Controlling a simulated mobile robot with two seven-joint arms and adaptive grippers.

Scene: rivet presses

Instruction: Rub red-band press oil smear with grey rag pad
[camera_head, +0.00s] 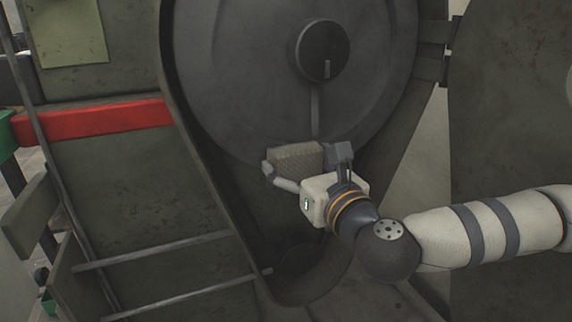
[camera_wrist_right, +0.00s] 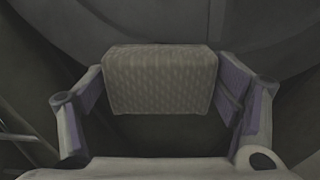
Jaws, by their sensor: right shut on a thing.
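The grey rag pad (camera_head: 297,157) is a textured block held in my right gripper (camera_head: 307,163). In the right wrist view the pad (camera_wrist_right: 162,80) sits between the two fingers of the gripper (camera_wrist_right: 160,92), which are shut on its sides. The press has a red band (camera_head: 95,121) at the left in the head view. The pad is in front of the lower rim of the large dark round wheel (camera_head: 235,90). I cannot tell whether it touches the surface. No oil smear can be made out. My left gripper is not in view.
A round hub (camera_head: 319,50) stands out from the wheel's centre. Metal rails (camera_head: 160,250) cross the lower left. A yellowish sheet (camera_head: 70,32) hangs at the upper left. Another dark curved panel (camera_head: 510,110) stands at the right, behind my arm.

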